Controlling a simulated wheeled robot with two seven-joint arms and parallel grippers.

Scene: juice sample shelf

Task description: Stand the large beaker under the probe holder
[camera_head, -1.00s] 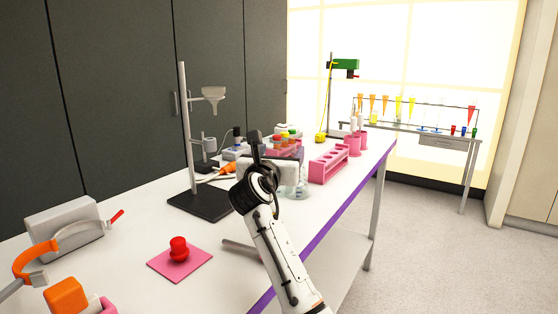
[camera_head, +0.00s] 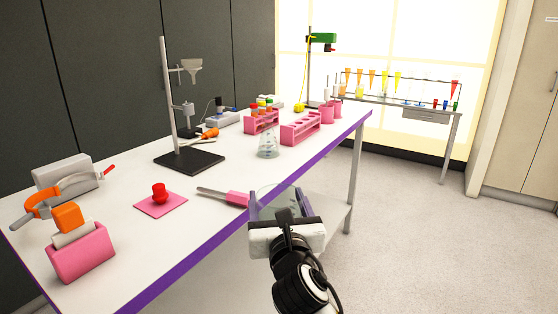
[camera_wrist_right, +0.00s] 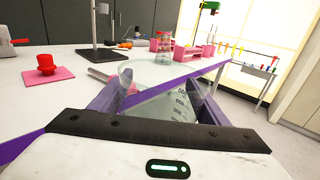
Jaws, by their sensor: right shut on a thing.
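A large clear beaker (camera_head: 276,196) is between the fingers of my right gripper (camera_head: 280,208), which is shut on it. I hold it at the table's front edge; in the wrist view the beaker (camera_wrist_right: 168,102) shows printed marks, and its lower part is partly hidden by the gripper. A tall stand with a green head (camera_head: 322,38) and a yellow cable is at the back. A nearer black-based stand (camera_head: 190,160) carries a funnel (camera_head: 191,70) and a lower clamp (camera_head: 186,109). I cannot tell for sure which is the probe holder. My left gripper is out of view.
A pink-handled tool (camera_head: 237,198) lies near the front edge. Floor to the right is clear.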

